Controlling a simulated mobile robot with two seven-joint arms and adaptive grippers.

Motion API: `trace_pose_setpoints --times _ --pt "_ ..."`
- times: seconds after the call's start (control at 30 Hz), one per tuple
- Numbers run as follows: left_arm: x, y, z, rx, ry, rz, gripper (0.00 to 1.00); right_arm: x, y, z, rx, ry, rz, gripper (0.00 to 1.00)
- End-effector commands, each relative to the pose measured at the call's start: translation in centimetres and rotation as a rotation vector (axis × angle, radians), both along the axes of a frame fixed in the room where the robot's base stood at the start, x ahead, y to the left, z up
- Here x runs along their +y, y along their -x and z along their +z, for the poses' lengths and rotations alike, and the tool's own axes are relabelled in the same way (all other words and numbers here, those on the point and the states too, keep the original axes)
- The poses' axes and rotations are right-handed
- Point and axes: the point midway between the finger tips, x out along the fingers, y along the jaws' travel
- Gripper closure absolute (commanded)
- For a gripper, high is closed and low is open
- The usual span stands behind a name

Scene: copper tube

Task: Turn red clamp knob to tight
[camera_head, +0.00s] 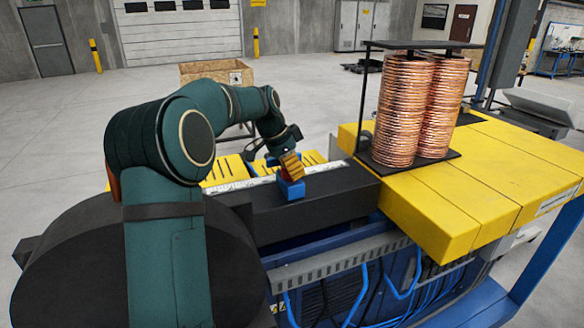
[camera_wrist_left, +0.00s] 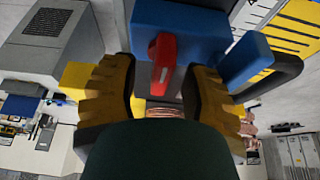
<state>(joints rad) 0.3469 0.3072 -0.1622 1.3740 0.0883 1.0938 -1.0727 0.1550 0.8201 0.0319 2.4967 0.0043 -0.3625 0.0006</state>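The red clamp knob (camera_wrist_left: 162,62) sits on a blue clamp block (camera_wrist_left: 195,25) at the top middle of the left wrist view. In the head view the blue clamp (camera_head: 291,190) is on a dark beam, and the knob is mostly hidden by my gripper. My left gripper (camera_head: 291,163) is right over the clamp. In the left wrist view its two yellow fingers (camera_wrist_left: 162,78) are open, one on each side of the knob's handle, with visible gaps to it. My right gripper is not in view.
A dark beam (camera_head: 336,195) runs under the clamp. To its right, two copper tube coils (camera_head: 403,110) stand on a yellow machine bed (camera_head: 450,215), with a thin dark post beside them. Blue cables hang below. A wooden crate (camera_head: 216,72) stands behind my arm.

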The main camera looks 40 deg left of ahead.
Motion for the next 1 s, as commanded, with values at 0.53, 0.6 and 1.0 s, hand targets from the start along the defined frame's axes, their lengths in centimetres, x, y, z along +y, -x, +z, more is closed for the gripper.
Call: trace_pose_setpoints --times 0.53,0.6,1.0 --pt "1.3 2.2 6.2 -0.005 -0.002 0.003 0.54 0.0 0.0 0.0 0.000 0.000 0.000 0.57" --pt "1.5 2.6 7.5 -0.005 -0.002 0.003 0.54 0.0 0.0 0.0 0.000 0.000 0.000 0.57" --pt "2.2 4.0 11.1 0.001 0.000 0.000 0.54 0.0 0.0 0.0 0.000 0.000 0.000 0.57"
